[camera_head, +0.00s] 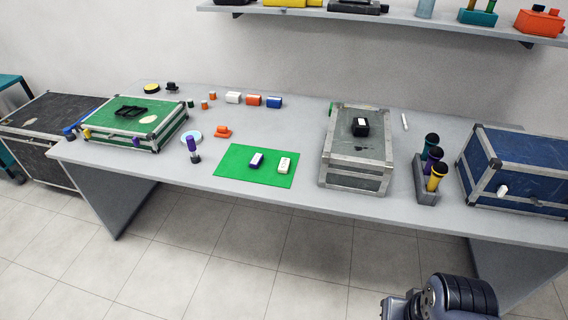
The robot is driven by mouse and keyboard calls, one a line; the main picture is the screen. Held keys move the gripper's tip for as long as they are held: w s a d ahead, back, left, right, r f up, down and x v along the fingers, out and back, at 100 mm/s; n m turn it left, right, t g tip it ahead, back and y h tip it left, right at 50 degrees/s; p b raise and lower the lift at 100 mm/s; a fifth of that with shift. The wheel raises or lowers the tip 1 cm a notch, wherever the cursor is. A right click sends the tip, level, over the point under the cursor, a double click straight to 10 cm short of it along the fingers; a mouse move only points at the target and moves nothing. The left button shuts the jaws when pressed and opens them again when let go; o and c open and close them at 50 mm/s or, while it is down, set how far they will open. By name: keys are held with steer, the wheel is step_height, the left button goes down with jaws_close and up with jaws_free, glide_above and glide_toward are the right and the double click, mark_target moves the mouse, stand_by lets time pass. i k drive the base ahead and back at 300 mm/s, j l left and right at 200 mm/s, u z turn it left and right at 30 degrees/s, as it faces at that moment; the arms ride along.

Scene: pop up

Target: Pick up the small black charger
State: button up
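A small black block with a white label (361,127), which looks like the charger, sits on top of a flat grey case (355,152) with metal edges, on the table right of centre. Another small black item (172,87) stands at the back left of the table; I cannot tell what it is. Part of my arm shows at the bottom right, in front of the table and well apart from the black block. My gripper itself is not visible.
A green mat (235,180) with two small boxes lies left of the grey case. A holder with bottles (428,190) and a blue case (515,165) stand right. A green case (135,135) is left. A shelf (400,18) hangs above the back edge.

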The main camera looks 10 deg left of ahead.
mark_target(360, 126)
steer(key=i+j+z, duration=0.15)
steer(key=i+j, duration=0.15)
steer(key=i+j+z, duration=0.15)
steer(key=j, duration=0.3)
steer(key=i+j+z, duration=0.15)
steer(key=i+j, duration=0.2)
steer(key=i+j+z, duration=0.15)
steer(key=j, duration=0.35)
steer(key=i, duration=0.05)
